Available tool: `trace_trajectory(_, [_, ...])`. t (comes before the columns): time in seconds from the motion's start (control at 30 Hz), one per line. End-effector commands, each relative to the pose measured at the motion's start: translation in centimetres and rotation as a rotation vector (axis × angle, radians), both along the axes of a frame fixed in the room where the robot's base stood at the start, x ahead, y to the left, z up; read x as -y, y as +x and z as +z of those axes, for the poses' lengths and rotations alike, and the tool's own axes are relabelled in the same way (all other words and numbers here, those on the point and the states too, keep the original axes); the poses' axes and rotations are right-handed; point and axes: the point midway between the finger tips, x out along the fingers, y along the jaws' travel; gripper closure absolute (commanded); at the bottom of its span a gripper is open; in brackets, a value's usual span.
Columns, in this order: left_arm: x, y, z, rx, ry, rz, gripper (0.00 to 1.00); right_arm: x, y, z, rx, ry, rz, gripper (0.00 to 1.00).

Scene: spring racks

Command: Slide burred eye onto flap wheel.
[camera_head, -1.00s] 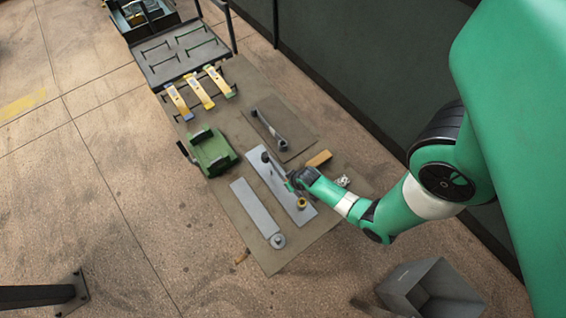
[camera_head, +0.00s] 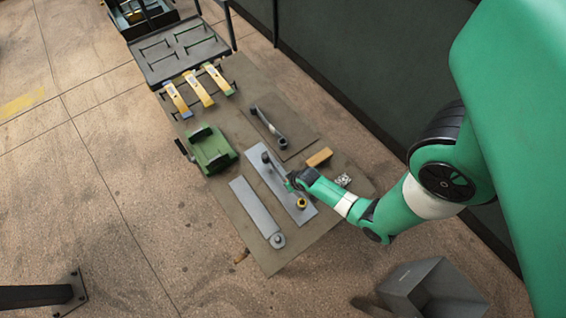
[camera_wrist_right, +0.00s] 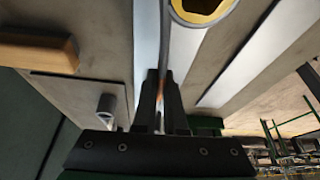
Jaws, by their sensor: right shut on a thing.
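My right gripper (camera_head: 291,183) is shut on a thin grey leaf spring (camera_wrist_right: 166,40) over the long pale plate (camera_head: 253,165). A yellow ring (camera_wrist_right: 203,16) with a grey rim shows there, partly cut off. In the head view the yellow round part (camera_head: 301,203) sits near the plate's front end, and a dark round end (camera_head: 265,157) shows at its back. I cannot tell whether the eye is around the wheel or only over it. My left gripper is out of view.
Another spring (camera_head: 268,126) lies on a brown mat to the back right. A wooden block (camera_head: 319,158) is right of the plate. A green fixture (camera_head: 211,152) and a second plate (camera_head: 255,208) with a disc are to the left.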

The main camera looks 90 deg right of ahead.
Motion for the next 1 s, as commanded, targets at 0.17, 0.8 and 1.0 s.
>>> trace_trajectory(0.17, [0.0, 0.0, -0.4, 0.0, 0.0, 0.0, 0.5, 0.1, 0.1, -0.3, 0.003, -0.004, 0.0, 1.0])
trace_trajectory(0.8, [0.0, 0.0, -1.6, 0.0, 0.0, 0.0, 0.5, 0.1, 0.1, -1.7, 0.003, -0.004, 0.0, 1.0])
trace_trajectory(1.0, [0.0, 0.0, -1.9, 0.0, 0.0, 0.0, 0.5, 0.1, 0.1, -2.1, 0.003, -0.004, 0.0, 1.0])
